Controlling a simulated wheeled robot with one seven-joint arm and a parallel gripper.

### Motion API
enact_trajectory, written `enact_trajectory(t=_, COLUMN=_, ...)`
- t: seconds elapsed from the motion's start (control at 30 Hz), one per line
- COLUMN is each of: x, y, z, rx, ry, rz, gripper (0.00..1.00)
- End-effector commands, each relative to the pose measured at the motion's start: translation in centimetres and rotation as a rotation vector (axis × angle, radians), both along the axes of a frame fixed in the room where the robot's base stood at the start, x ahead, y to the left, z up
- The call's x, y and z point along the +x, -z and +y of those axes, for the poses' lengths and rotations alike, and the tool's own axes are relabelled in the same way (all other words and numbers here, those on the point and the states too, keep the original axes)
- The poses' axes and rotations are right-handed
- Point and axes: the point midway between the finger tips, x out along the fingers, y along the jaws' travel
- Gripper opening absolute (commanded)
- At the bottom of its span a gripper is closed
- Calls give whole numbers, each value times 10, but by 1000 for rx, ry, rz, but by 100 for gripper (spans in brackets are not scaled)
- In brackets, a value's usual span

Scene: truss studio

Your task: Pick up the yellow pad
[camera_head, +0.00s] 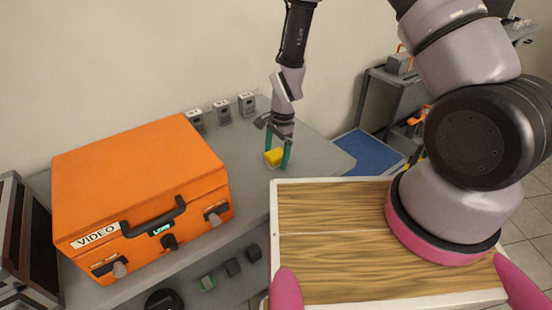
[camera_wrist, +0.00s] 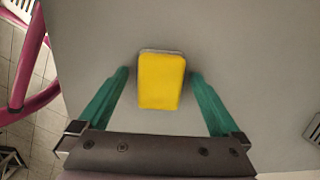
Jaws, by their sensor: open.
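The yellow pad (camera_head: 274,157) is a small block on the grey table, to the right of the orange case. In the wrist view the yellow pad (camera_wrist: 161,81) lies between the two green fingers, with a visible gap on each side. A thin greyish edge shows along its far side. My gripper (camera_head: 279,155) points down over the pad with one finger on either side of it. The gripper also shows in the wrist view (camera_wrist: 160,78), open and holding nothing.
A large orange case (camera_head: 140,185) labelled VIDEO stands on the grey table (camera_head: 318,160) left of the pad. Several small grey boxes (camera_head: 222,111) line the wall behind. A blue surface (camera_head: 368,152) and a shelf cart (camera_head: 385,100) are at the right. The tabletop around the pad is clear.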

Motion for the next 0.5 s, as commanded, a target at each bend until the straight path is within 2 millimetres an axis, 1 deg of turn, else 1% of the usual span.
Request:
enact_trajectory(t=0.2, x=0, y=1, z=0, rx=1, ry=0, rz=-1, gripper=100)
enact_trajectory(t=0.23, x=0, y=1, z=0, rx=1, ry=0, rz=-1, gripper=92)
enact_trajectory(t=0.27, x=0, y=1, z=0, rx=1, ry=0, rz=-1, gripper=81)
enact_trajectory(t=0.3, x=0, y=1, z=0, rx=1, ry=0, rz=-1, gripper=66)
enact_trajectory(t=0.37, x=0, y=1, z=0, rx=1, ry=0, rz=-1, gripper=43)
enact_trajectory(t=0.4, x=0, y=1, z=0, rx=1, ry=0, rz=-1, gripper=27)
enact_trajectory(t=0.43, x=0, y=1, z=0, rx=1, ry=0, rz=-1, gripper=16)
enact_trajectory(t=0.47, x=0, y=1, z=0, rx=1, ry=0, rz=-1, gripper=11)
enact_trajectory(t=0.5, x=0, y=1, z=0, rx=1, ry=0, rz=-1, gripper=11)
